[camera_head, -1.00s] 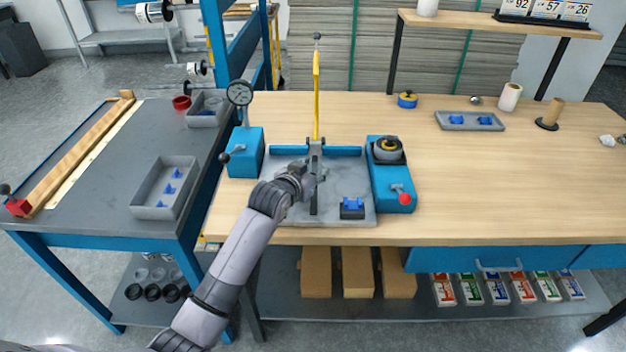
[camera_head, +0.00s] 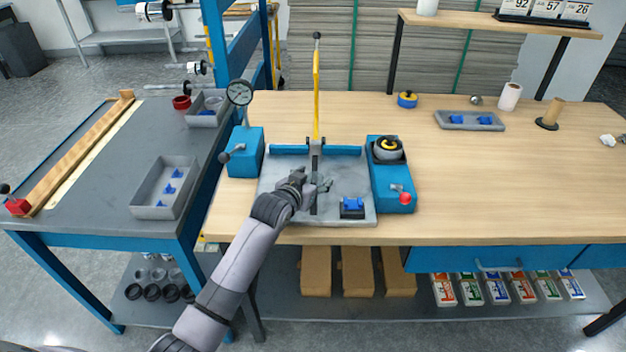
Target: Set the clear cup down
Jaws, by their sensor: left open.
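My left gripper (camera_head: 325,184) is open over the grey plate (camera_head: 283,213) of the press stand on the wooden table. Nothing is visible between its fingers. I see no clear cup at the gripper; the hand hides part of the plate. A pale, see-through-looking cup (camera_head: 213,102) stands in the grey bin (camera_head: 203,121) at the back of the left table. Several clear cups (camera_head: 158,274) sit on the lower shelf at left. My right gripper is out of view.
A yellow upright (camera_head: 316,95) rises behind the gripper. A blue box with a dial gauge (camera_head: 239,93) stands left, a blue unit with a red knob (camera_head: 404,198) right. A small black holder with a blue piece (camera_head: 352,206) is on the plate. The table's right middle is clear.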

